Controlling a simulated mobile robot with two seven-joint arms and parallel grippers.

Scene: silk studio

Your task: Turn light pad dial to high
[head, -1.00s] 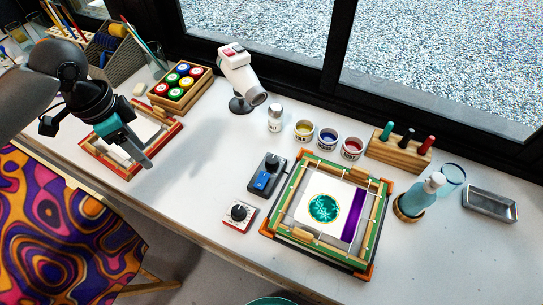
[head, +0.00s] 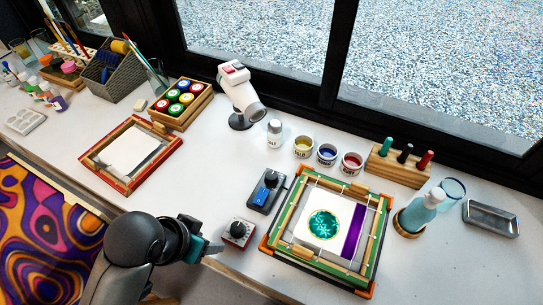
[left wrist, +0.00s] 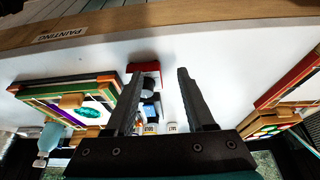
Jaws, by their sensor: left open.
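A small white-and-red control box with a black dial (head: 238,231) sits on the table left of the green-and-orange frame (head: 275,246). A dark control box with a knob and blue switch (head: 265,190) sits just behind it. I cannot tell which one is the light pad's, nor read the dial settings. My left gripper (head: 217,249) is open and empty, just left of and in front of the white-and-red box. In the left wrist view the open fingers (left wrist: 160,74) have the red edge of that box (left wrist: 146,67) and the dark box (left wrist: 151,109) showing between them. My right gripper is out of view.
Paint jars (head: 326,154), a white lamp-like device (head: 240,92) and a marker block (head: 398,166) stand at the back. A bottle (head: 418,210) stands right of the frame. A red frame (head: 130,153) lies left; the table between is clear.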

